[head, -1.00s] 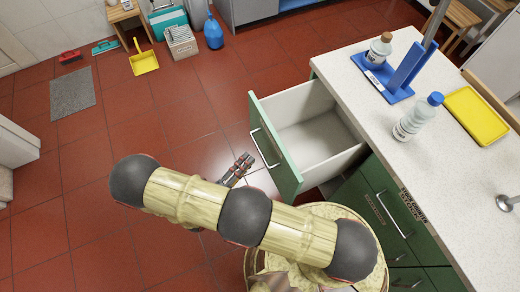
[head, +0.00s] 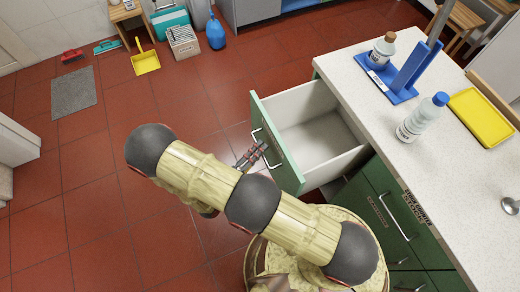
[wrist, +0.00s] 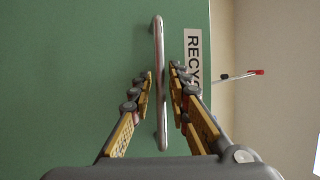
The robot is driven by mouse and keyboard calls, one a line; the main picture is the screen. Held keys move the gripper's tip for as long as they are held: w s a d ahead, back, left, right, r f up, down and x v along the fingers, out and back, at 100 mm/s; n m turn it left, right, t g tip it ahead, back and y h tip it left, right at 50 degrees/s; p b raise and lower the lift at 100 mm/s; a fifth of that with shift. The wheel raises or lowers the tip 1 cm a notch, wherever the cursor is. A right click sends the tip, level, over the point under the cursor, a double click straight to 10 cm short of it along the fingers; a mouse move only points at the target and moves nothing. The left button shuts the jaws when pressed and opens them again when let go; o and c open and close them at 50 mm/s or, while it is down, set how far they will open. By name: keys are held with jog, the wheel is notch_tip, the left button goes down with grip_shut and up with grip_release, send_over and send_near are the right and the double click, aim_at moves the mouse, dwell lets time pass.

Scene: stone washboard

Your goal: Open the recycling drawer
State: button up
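The recycling drawer (head: 277,142) has a green front and a white inside, and it stands pulled well out of the counter, empty as far as I see. Its metal bar handle (wrist: 158,50) runs up and down in the wrist view, beside a partly hidden white label reading "RECYC" (wrist: 193,48). My gripper (wrist: 161,72) is open, with one finger on each side of the handle. Small gaps show between fingers and bar; how deep the bar sits between them I cannot tell. In the head view my gripper (head: 251,155) is at the drawer's front.
The counter top (head: 350,75) holds a blue stand (head: 405,75), bottles (head: 425,115) and a yellow tray (head: 481,117). Closed green drawers (head: 385,205) are right of the open one.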

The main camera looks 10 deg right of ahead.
grip_shut()
dwell(0.6)
